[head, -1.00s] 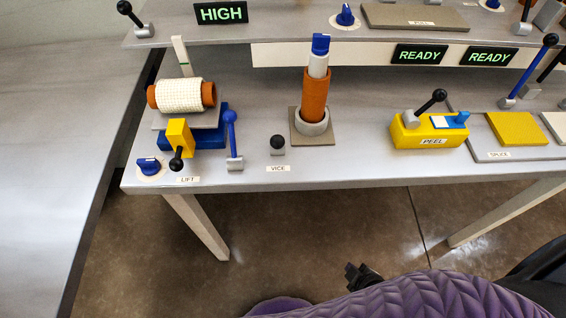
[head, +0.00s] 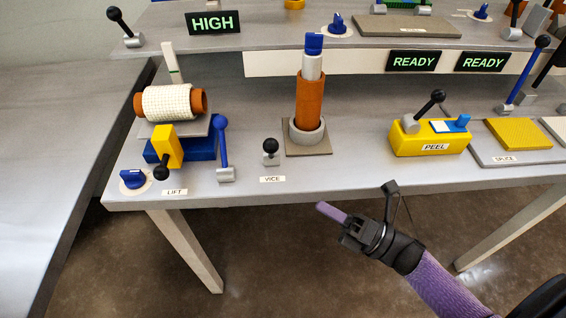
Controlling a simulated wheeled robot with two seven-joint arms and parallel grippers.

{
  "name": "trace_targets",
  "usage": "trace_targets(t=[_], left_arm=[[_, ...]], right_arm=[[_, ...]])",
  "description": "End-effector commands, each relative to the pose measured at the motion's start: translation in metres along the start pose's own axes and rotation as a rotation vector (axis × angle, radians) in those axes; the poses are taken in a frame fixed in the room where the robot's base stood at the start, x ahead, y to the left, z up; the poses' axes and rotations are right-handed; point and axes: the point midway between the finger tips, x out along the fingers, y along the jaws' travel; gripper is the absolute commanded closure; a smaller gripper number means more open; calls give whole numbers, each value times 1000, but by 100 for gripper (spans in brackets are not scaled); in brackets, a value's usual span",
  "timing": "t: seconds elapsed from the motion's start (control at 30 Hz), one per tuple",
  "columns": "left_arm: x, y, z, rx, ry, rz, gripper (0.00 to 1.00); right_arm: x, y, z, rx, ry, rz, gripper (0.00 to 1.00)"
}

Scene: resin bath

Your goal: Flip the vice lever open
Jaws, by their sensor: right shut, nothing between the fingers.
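The vice lever (head: 270,147) is a short lever with a black ball knob on a small grey base, behind the VICE label (head: 272,179) near the table's front edge. The ball stands just above its base. To its right, a grey ring (head: 307,131) on a flat plate surrounds the foot of an upright orange cylinder (head: 310,97) with a white and blue top. My right gripper (head: 328,212) is shut and empty, in front of the table edge, right of the lever and nearer to me, apart from it. My left gripper is out of view.
A blue-ball lever (head: 222,146) stands left of the vice lever, near the LIFT label and a white roll (head: 170,103) on a blue stand. The yellow PEEL block (head: 428,139) is to the right. The tabletop between the ring and PEEL is clear.

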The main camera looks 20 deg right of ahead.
Motion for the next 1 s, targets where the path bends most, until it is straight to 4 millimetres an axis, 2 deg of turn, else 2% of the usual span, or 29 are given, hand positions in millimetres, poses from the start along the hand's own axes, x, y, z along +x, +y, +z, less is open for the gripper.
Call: trace_targets(t=[0.37, 0.4, 0.63, 1.0], left_arm=[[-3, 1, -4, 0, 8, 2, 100], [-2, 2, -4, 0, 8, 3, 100], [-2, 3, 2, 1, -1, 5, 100], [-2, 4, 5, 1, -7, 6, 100]], right_arm=[[83, 1, 1, 0, -1, 4, 100], [88, 0, 6, -3, 0, 2, 100], [107, 0, 26, 0, 1, 0, 100], [109, 0, 28, 1, 0, -1, 100]])
